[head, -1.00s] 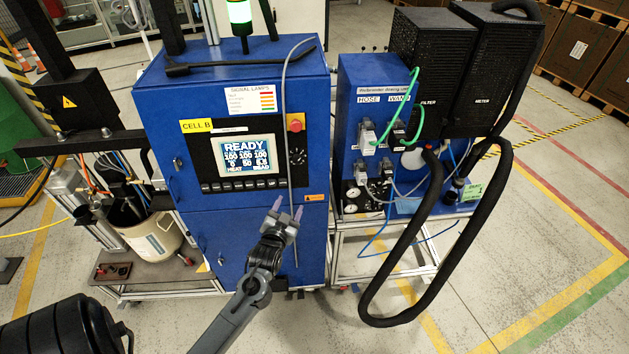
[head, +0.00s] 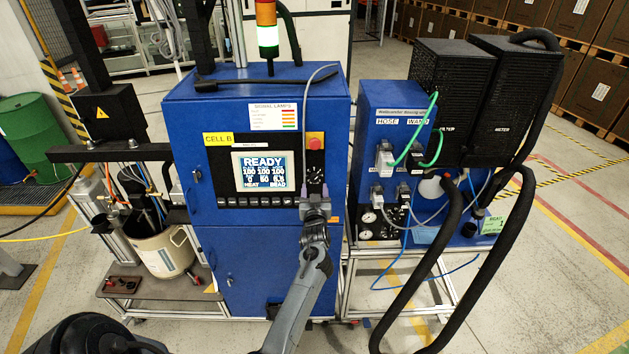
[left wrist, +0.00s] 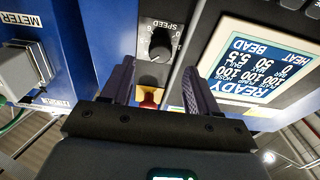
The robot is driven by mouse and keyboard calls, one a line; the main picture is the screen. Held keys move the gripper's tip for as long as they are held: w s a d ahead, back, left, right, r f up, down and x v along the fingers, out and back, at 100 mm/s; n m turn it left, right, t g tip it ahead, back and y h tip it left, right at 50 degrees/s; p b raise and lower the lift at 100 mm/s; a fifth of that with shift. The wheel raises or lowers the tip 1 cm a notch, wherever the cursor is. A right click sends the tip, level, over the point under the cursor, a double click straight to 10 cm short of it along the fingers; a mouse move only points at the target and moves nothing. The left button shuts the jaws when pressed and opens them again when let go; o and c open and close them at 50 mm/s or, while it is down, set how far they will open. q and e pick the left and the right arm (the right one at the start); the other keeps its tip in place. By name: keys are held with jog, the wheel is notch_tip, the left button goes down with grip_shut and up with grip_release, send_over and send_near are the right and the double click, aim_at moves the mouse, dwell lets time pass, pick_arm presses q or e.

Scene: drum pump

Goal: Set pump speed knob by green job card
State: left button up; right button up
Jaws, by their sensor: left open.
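The black pump speed knob (left wrist: 160,45), marked SPEED, shows upside down on the panel in the left wrist view. My left gripper (left wrist: 158,72) is open, with its two fingers apart on either side of the line to the knob. No contact with the knob shows. In the head view my left gripper (head: 316,192) is at the front of the blue cabinet (head: 262,262), just below the knob, which is small and hard to make out there. The green job card (head: 492,224) stands on the right unit; its print is too small to read surely. My right gripper is not in view.
The lit READY screen (head: 264,171) is left of my gripper. A red button (head: 315,140) on a yellow base is above it. A thin grey cable hangs down the cabinet's right side. Black hoses (head: 470,265) loop in front of the right unit.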

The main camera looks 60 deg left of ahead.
aim_at(314, 179)
pick_arm(q)
jog(key=shift+x, duration=2.65)
jog(key=c, duration=1)
